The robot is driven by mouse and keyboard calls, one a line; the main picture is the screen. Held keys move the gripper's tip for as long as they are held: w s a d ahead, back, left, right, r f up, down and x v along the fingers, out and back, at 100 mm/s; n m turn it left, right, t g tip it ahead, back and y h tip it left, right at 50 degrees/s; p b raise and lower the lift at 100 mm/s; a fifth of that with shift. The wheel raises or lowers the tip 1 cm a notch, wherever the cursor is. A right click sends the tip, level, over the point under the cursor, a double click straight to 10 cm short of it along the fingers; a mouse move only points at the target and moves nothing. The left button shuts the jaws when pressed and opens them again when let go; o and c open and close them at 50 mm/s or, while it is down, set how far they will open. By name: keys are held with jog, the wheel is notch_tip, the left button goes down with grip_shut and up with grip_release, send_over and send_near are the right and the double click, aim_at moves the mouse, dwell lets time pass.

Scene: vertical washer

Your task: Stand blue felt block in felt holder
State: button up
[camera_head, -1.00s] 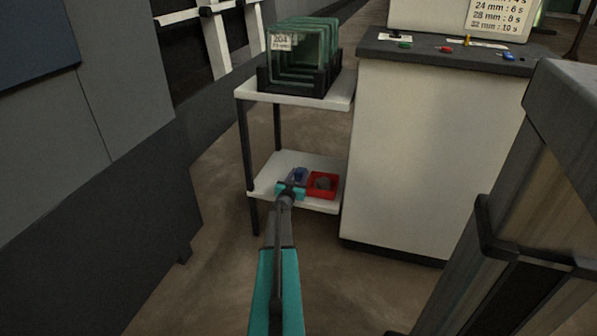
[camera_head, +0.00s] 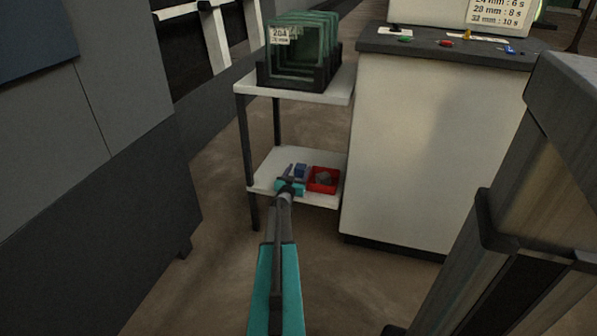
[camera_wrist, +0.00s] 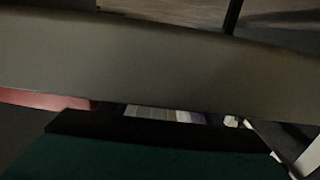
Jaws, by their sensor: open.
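A small blue block (camera_head: 301,170), which looks like the blue felt block, is on the white lower shelf of the cart, left of the red tray. My gripper (camera_head: 289,184) is open, low over the shelf's front part, just in front of the block in the camera's view. I cannot tell whether it touches the block. A thin bluish-grey piece shows left of the block, too small to tell what it is. I cannot make out the felt holder for certain. In the wrist view a broad grey band and a dark green surface fill most of the picture; neither block nor fingertips show clearly.
The red tray (camera_head: 324,180) holds a grey lump. The cart's upper shelf (camera_head: 318,95) carries a dark rack of green glass panes (camera_head: 300,45) above my gripper. A pale cabinet (camera_head: 425,150) stands close on the right. Bare shelf shows at the back.

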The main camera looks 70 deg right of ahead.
jog(key=shift+f+b, duration=0.1)
jog(key=shift+b, duration=0.4)
jog(key=a+p, duration=0.4)
jog(key=a, duration=0.7)
jog(key=shift+s+a, duration=0.15)
jog(key=shift+a, duration=1.25)
